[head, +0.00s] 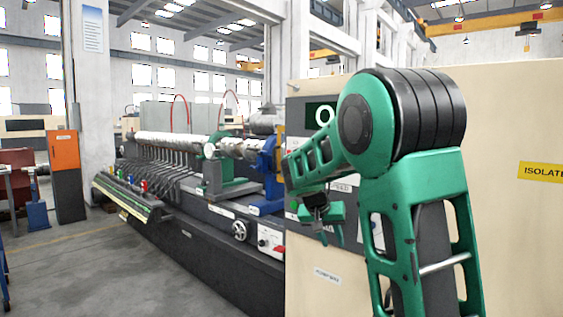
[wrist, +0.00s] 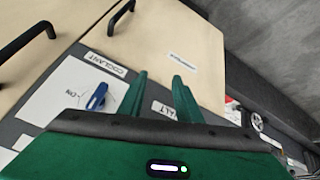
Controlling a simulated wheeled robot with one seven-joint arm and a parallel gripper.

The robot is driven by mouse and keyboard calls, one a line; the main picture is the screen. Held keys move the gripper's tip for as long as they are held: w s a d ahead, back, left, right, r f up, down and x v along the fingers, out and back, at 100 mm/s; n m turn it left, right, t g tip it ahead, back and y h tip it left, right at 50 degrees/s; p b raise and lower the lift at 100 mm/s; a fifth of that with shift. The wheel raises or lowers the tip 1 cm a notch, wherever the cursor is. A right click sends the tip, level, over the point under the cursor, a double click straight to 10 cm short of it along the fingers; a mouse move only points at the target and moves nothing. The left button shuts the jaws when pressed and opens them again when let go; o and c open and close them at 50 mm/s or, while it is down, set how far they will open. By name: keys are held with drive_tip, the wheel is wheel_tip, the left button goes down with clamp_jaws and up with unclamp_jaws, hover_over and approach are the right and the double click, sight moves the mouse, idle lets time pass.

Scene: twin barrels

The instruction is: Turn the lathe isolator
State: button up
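A yellow label (head: 541,171) with the cut-off word "ISOLAT…" is on the beige cabinet at the right edge of the head view. No isolator handle shows in that view; it may be outside the frame or behind my arm. My gripper (head: 323,222) is left of the label, in front of the cabinet's control panel. In the wrist view my gripper (wrist: 161,80) has its two green fingers apart, with nothing between them. A blue knob (wrist: 97,97) on a white plate, beside a "COOLANT" label (wrist: 103,63), is left of the fingers.
The beige cabinet (head: 500,245) fills the right side. Black bar handles (wrist: 122,17) stick out from its doors in the wrist view. The long lathe (head: 225,225) runs back on the left. An orange and grey cabinet (head: 66,175) stands beyond open grey floor (head: 75,265).

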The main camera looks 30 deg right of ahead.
drive_tip(key=w+r+m+t+h, duration=0.1)
drive_tip(key=w+r+h, duration=0.2)
drive_tip(key=w+r, duration=0.3)
drive_tip(key=w+r+m+h, duration=0.1)
drive_tip(key=w+r+h, duration=0.15)
drive_tip(key=w, duration=0.55)
drive_tip(key=w+a+r+m+t+h, duration=0.25)
drive_tip(key=w+a+r+h, duration=0.35)
drive_tip(key=a+r, duration=0.75)
drive_tip(key=w+f+x, duration=0.1)
drive_tip(key=x, duration=1)
drive_tip(key=shift+w+d+r+y, duration=0.25)
drive_tip(key=shift+r+y, duration=0.1)
drive_tip(key=shift+y, duration=0.1)
